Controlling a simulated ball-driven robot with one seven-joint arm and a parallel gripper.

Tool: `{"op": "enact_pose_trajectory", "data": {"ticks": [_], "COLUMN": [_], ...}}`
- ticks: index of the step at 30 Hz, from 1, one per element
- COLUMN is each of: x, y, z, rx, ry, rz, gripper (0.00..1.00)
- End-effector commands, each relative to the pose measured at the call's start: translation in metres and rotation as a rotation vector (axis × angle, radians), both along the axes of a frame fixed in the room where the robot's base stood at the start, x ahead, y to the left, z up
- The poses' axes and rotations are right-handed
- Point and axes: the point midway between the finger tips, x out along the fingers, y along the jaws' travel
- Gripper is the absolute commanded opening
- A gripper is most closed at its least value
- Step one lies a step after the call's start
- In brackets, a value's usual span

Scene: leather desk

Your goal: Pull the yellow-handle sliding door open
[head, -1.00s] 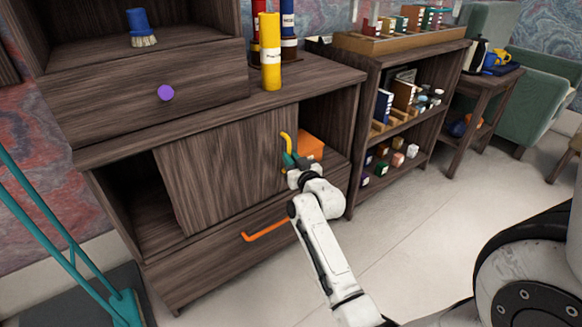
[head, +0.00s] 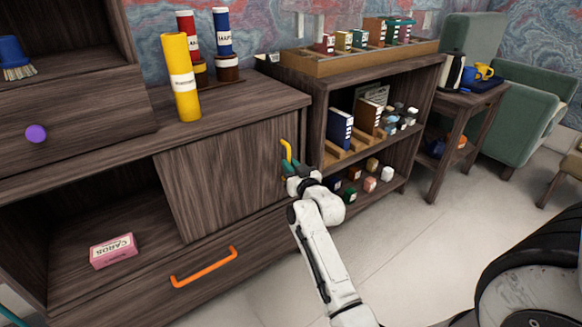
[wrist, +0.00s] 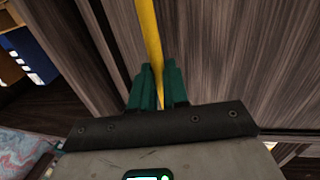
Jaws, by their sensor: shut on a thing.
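The wooden sliding door (head: 225,182) is at the right end of the cabinet's middle bay, with the left side of the bay uncovered. Its yellow handle (head: 287,150) is an upright bar near the door's right edge. My gripper (head: 290,168) is shut on the handle's lower part. In the wrist view the teal fingers (wrist: 158,88) sit on both sides of the yellow bar (wrist: 150,35), with the door (wrist: 225,55) behind. The finger contact is partly hidden by my wrist in the head view.
A pink cards box (head: 113,251) lies in the uncovered left part. A drawer with an orange handle (head: 204,267) is below. A yellow tube (head: 181,78) stands on the cabinet top. An open shelf unit (head: 290,69) stands close to the right. Floor in front is clear.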

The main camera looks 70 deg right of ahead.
Motion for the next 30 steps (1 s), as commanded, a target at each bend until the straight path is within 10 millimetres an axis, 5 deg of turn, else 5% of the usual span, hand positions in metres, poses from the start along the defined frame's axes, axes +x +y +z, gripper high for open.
{"op": "enact_pose_trajectory", "data": {"ticks": [11,12,19,30], "x": [-0.0010,-0.0011,-0.0007,-0.0049], "y": [-0.0005,-0.0005,-0.0003,0.0043], "z": [-0.0005,-0.0005,-0.0003,0.0001], "rx": [0.001,0.001,0.000,0.001], "ry": [0.001,0.001,0.000,0.001], "rz": [-0.002,-0.002,-0.001,0.000], "gripper": [0.00,0.16,0.38,0.40]}}
